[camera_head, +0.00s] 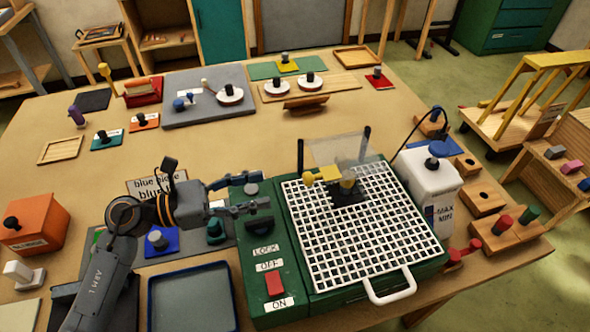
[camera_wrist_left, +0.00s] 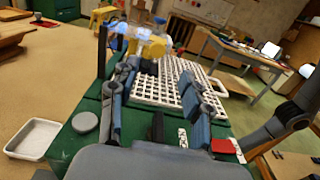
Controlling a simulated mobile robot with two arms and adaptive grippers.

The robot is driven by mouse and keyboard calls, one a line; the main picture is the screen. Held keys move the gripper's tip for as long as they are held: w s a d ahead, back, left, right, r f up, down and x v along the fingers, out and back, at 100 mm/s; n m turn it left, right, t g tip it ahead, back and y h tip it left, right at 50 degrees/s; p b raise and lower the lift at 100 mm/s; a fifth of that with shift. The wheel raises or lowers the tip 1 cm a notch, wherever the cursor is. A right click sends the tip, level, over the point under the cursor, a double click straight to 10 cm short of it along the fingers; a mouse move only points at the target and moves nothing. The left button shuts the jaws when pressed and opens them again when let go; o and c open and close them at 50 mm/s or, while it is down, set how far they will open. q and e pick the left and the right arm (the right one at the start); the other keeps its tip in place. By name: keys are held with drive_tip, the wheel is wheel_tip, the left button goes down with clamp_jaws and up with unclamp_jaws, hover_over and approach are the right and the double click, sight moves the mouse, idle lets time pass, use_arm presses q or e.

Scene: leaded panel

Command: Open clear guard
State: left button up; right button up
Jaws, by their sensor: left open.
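The clear guard (camera_head: 335,149) is a see-through panel between two dark posts, above the white grid top of the green machine (camera_head: 262,245). A yellow knob or handle (camera_head: 310,178) shows near its lower left. My left gripper (camera_head: 262,201) is open and empty, left of the guard, over the machine's switch strip. In the left wrist view the guard (camera_wrist_left: 150,45) appears beyond the open fingers (camera_wrist_left: 158,70), with yellow beside it. Whether the guard is latched cannot be told.
The switch strip has a black knob (camera_head: 259,226) and a red switch (camera_head: 275,283). A white tank (camera_head: 428,178) stands right of the grid. A blue-rimmed tray (camera_head: 192,297) lies at front left. An orange box (camera_head: 36,223) is far left. The table middle behind the machine is clear.

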sight(304, 179)
use_arm(q)
drive_tip(key=p+x, duration=0.2)
drive_tip(key=x, duration=0.4)
drive_tip(key=shift+w+d+r+p, duration=0.1)
drive_tip(key=shift+w+d+p, duration=0.2)
drive_tip(key=shift+w+d, duration=0.1)
drive_tip(key=shift+d, duration=0.3)
drive_tip(key=shift+w+d, duration=0.1)
drive_tip(key=shift+d, duration=0.25)
drive_tip(key=shift+f, duration=0.2)
clamp_jaws()
use_arm(e)
drive_tip(key=r, duration=0.1)
drive_tip(key=w+r, duration=0.1)
drive_tip(key=r, duration=0.2)
drive_tip(key=shift+w+a, duration=0.15)
drive_tip(key=shift+w, duration=0.2)
